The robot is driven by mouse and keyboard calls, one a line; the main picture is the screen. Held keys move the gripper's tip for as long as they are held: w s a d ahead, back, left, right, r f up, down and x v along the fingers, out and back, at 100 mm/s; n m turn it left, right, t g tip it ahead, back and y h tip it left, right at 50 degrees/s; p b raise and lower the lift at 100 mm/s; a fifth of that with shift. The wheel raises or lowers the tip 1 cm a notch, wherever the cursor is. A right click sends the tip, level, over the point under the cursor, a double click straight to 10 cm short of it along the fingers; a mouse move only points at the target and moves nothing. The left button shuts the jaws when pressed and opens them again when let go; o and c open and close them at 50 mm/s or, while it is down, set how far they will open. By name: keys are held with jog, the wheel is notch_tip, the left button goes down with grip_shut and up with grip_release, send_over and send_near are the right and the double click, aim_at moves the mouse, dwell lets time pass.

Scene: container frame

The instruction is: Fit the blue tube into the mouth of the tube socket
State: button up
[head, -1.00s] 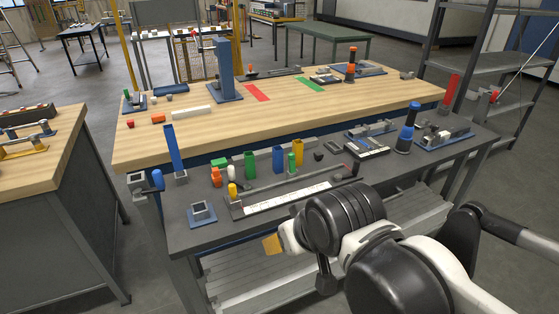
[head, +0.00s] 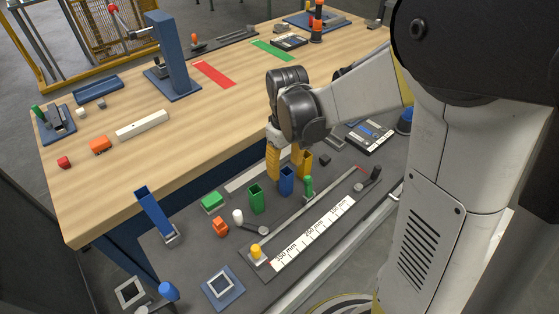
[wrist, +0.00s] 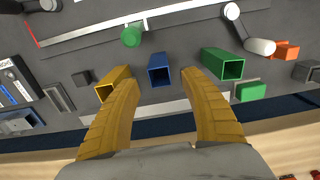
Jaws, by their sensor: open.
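A short, square, open-topped blue tube (head: 286,181) stands on the dark bench between a green and a yellow tube. In the wrist view the blue tube (wrist: 160,70) lies centred beyond the gap of my gripper (wrist: 160,88). My gripper is open and empty, its yellow fingers apart to either side of the blue tube's line, not visibly touching it. The likely tube socket (head: 222,285), a square grey collar on a blue plate, sits at the near left bench end, its mouth empty. A taller blue piece (head: 153,212) leans in a grey holder.
The green tube (wrist: 222,64) and yellow tube (wrist: 113,83) flank the blue one closely. A green-topped peg (head: 308,187), a white peg (head: 238,217) and a ruler fixture (head: 313,234) stand nearby. The wooden table (head: 190,150) lies behind.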

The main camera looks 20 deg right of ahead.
aim_at(286, 175)
jog(key=f+b, duration=0.1)
jog(key=f, duration=0.2)
jog(key=shift+s+f, duration=0.1)
jog(key=shift+s, duration=0.1)
notch_tip(286, 175, down, 6)
jog(key=b, duration=0.3)
jog(key=shift+s+d, duration=0.1)
jog(key=shift+s, duration=0.05)
grip_shut()
